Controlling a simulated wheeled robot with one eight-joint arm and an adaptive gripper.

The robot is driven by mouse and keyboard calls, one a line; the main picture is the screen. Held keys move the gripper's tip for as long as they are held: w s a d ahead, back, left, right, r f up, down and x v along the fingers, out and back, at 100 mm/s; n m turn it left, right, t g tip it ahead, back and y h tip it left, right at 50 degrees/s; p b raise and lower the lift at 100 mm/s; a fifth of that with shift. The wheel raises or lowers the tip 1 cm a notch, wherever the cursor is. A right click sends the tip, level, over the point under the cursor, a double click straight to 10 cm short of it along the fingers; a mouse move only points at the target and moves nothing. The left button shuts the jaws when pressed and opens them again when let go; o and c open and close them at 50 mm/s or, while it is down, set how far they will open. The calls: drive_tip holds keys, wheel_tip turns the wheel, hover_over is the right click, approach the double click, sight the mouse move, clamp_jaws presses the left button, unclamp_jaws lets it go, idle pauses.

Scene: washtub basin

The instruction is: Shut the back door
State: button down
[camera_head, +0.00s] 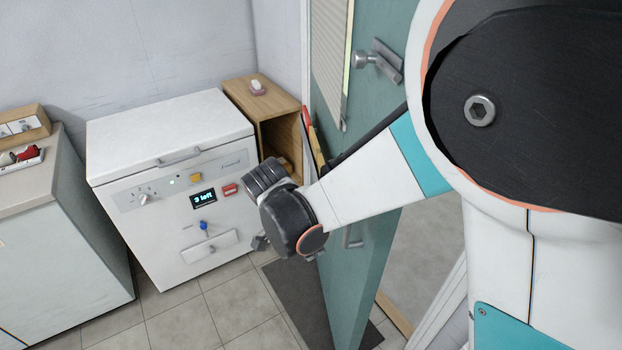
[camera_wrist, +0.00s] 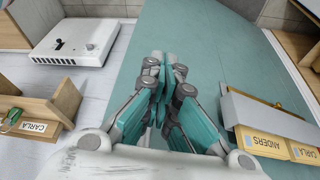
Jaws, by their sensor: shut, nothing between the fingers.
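The back door appears to be the teal door (camera_head: 375,115), which stands open at an angle in the head view. It has a grey lever handle (camera_head: 386,62) high up and a small grey pull (camera_head: 352,238) lower down. A pale floor shows through the gap to its right. My gripper (camera_head: 260,243) is in front of the door's left side, partly hidden by my wrist. In the wrist view, my gripper (camera_wrist: 178,64) is shut and empty, with a broad teal surface (camera_wrist: 218,45) behind it. I cannot tell whether the fingers touch that surface.
A grey cabinet (camera_head: 60,250) is farther left. A dark mat (camera_head: 300,300) lies on the tiles. Labelled wooden holders (camera_wrist: 40,115) (camera_wrist: 268,145) flank my gripper in the wrist view.

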drive_tip(key=d, duration=0.1)
drive_tip(key=w+d, duration=0.1)
drive_tip(key=d+f, duration=0.1)
drive_tip(key=d, duration=0.1)
drive_tip(key=shift+w+b, duration=0.35)
